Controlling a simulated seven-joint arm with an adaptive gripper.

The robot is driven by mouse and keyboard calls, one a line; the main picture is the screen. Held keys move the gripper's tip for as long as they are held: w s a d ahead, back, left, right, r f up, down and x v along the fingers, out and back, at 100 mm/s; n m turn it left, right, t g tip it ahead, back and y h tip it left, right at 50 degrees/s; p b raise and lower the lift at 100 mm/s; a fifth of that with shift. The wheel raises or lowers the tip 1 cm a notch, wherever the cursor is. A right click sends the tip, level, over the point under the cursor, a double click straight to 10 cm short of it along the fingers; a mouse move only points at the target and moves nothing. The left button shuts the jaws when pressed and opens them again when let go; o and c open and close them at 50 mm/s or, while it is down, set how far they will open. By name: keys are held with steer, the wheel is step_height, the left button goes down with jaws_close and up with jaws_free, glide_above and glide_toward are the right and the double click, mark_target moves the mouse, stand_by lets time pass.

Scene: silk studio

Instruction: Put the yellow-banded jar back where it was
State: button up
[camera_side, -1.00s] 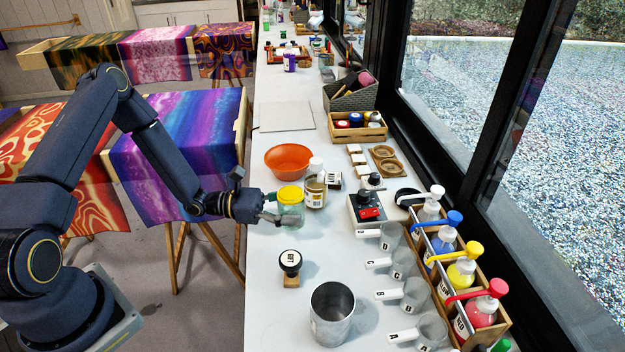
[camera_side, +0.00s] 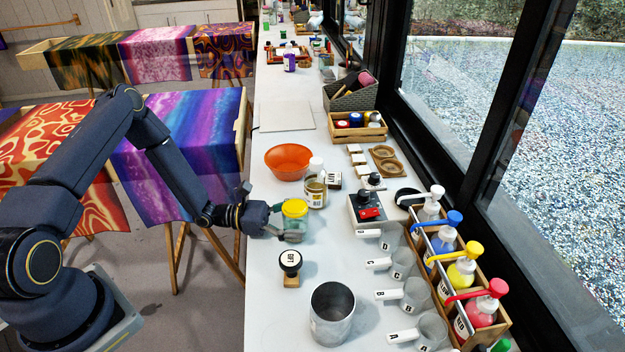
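The yellow-banded jar (camera_side: 295,228) is a small clear jar with a yellow top and greenish contents. It is upright near the left edge of the white counter (camera_side: 262,318). My gripper (camera_side: 287,227) reaches it from the left, with its fingers around the jar's sides; it looks shut on the jar. The far finger is mostly hidden. I cannot tell whether the jar's base touches the counter.
A jar with a gold label (camera_side: 315,194) and an orange bowl (camera_side: 288,161) stand just behind. Labelled scoops (camera_side: 402,263) and a pump-bottle rack (camera_side: 462,270) are at the right.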

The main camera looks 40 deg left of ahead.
steer(key=shift+o, duration=0.5)
steer(key=shift+r, duration=0.2)
steer(key=v, duration=1.1)
steer(key=shift+s+a, duration=0.15)
steer(key=shift+a, duration=0.05)
steer(key=shift+s+r+m+g, duration=0.15)
steer(key=shift+r+m+g, duration=0.1)
steer(key=shift+m+g, duration=0.05)
steer(key=s+d+r+m+g+y, duration=0.3)
steer(key=s+r+m+g, duration=0.15)
steer(key=r+m, duration=0.3)
steer(key=s+d+r+m+g+y, duration=0.2)
steer(key=s+r+m+g+y, duration=0.15)
steer(key=r+m+g, duration=0.35)
steer(key=s+a+r+m+t+y, duration=0.3)
steer(key=s+r+m+t+y, duration=0.4)
steer(key=r, duration=0.4)
steer(key=s+m+y, duration=0.1)
steer(key=m, duration=0.1)
steer(key=shift+s+r+m+t, duration=0.2)
steer(key=shift+s+m+t, duration=0.15)
